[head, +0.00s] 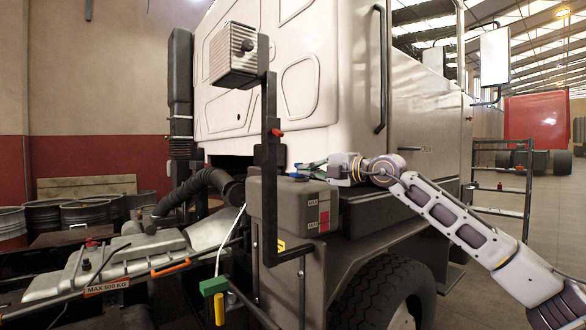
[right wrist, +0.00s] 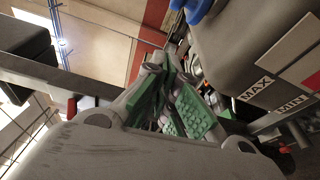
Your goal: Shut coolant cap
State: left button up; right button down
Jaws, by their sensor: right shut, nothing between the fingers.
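The grey coolant tank (head: 276,212) with MAX and MIN marks stands at the truck's side in the middle of the head view. It also fills the upper right of the right wrist view (right wrist: 235,45). A blue part that looks like the coolant cap (right wrist: 204,9) shows at the top edge of the wrist view, cut off by the frame. Whether it is open or shut cannot be told. My right gripper (head: 303,168) is just above the tank top, its fingers pointing left. Its green-padded fingers (right wrist: 166,75) are shut and empty, apart from the blue part in the wrist view. My left gripper is out of view.
A black upright bracket (head: 269,150) with a ribbed box (head: 233,55) stands left of the tank, close to my fingertips. A black hose (head: 205,182) lies further left. The white cab (head: 330,70) rises behind, and a tire (head: 385,295) is below.

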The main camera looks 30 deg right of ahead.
jog(key=shift+p+x, duration=0.35)
jog(key=shift+x, duration=0.5)
jog(key=w+p, duration=0.3)
jog(key=w, duration=0.5)
jog(key=shift+a+p, duration=0.2)
jog(key=shift+p, duration=0.15)
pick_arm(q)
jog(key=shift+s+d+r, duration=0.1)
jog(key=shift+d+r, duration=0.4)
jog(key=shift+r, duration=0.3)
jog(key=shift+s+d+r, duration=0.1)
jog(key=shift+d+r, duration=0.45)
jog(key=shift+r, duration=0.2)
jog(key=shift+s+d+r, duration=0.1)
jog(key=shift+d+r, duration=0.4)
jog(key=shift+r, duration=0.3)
pick_arm(e)
jog(key=shift+d, duration=0.9)
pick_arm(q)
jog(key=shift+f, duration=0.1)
pick_arm(e)
jog(key=shift+s+d, duration=0.1)
jog(key=shift+d, duration=0.05)
